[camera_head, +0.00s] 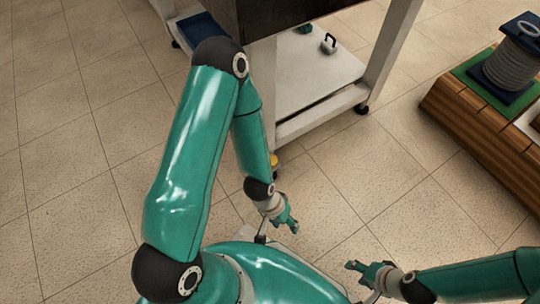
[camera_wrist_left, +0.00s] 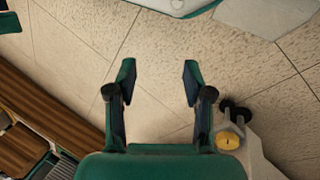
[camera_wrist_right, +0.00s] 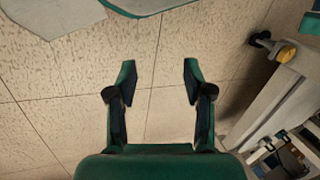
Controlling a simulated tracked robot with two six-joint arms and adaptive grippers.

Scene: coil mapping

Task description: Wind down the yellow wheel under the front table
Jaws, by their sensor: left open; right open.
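The yellow wheel (camera_head: 273,160) is at the bottom of the front table's near leg (camera_head: 262,85), partly hidden behind my left arm in the head view. It shows in the left wrist view (camera_wrist_left: 228,140), to the right of the fingers, and in the right wrist view (camera_wrist_right: 287,54), at the upper right beside a black caster. My left gripper (camera_head: 290,222) is open and empty, below and a little right of the wheel in the head view, apart from it. My right gripper (camera_head: 357,268) is open and empty over the floor, farther from the wheel.
The table's lower shelf (camera_head: 305,75) carries a few small items. A wooden pallet (camera_head: 490,135) with a grey coil (camera_head: 512,62) stands at the right. Tiled floor (camera_head: 350,170) is clear between table and pallet. Pale parts of my base lie below my left gripper.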

